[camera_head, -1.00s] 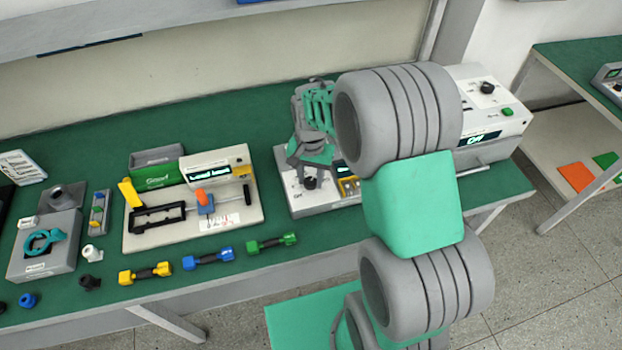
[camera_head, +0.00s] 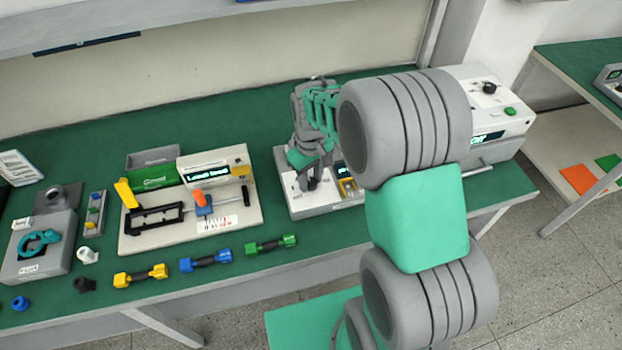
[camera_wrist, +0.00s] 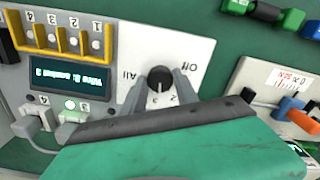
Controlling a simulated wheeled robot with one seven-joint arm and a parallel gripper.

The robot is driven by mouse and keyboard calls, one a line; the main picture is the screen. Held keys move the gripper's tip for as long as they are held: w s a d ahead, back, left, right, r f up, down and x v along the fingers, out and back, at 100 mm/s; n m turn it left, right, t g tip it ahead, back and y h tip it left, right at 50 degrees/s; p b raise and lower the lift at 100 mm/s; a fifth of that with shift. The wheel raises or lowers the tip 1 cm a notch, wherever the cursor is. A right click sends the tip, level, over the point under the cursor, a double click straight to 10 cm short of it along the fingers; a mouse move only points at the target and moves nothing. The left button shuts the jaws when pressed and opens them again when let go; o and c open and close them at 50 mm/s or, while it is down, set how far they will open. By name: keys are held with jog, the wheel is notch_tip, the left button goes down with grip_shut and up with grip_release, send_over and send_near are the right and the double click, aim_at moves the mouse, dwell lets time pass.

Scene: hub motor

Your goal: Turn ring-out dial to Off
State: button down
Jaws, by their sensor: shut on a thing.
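The ring-out dial (camera_wrist: 160,79) is a round black knob on a white panel (camera_wrist: 176,42). In the wrist view the label Off is up and right of it, All is to its left, and digits are below it. A light pointer mark on the knob seems to point down, away from Off, but it is small. My gripper (camera_wrist: 161,84) has one finger on each side of the knob and is shut on it. In the head view the dial (camera_head: 311,184) shows just below my gripper (camera_head: 309,173), at the left of the tester (camera_head: 300,207).
The tester also carries a lit display (camera_wrist: 68,78), a yellow slotted bracket (camera_wrist: 68,40) and grey plugs (camera_wrist: 30,120). A fixture board (camera_head: 160,238) stands to the left. Dumbbell-shaped parts (camera_head: 206,260) lie along the bench's front.

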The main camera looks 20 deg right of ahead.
jog(key=n, duration=0.5)
jog(key=shift+w+n+b, duration=0.1)
jog(key=shift+n+b, duration=0.2)
jog(key=shift+b, duration=0.05)
jog(key=n, duration=0.5)
jog(key=n+b, duration=0.1)
jog(key=n, duration=0.4)
jog(key=shift+n, duration=0.4)
jog(key=n, duration=0.5)
jog(key=shift+n, duration=0.3)
jog(key=c, duration=0.9)
grip_release()
jog(key=shift+c, duration=0.2)
jog(key=shift+r, duration=0.1)
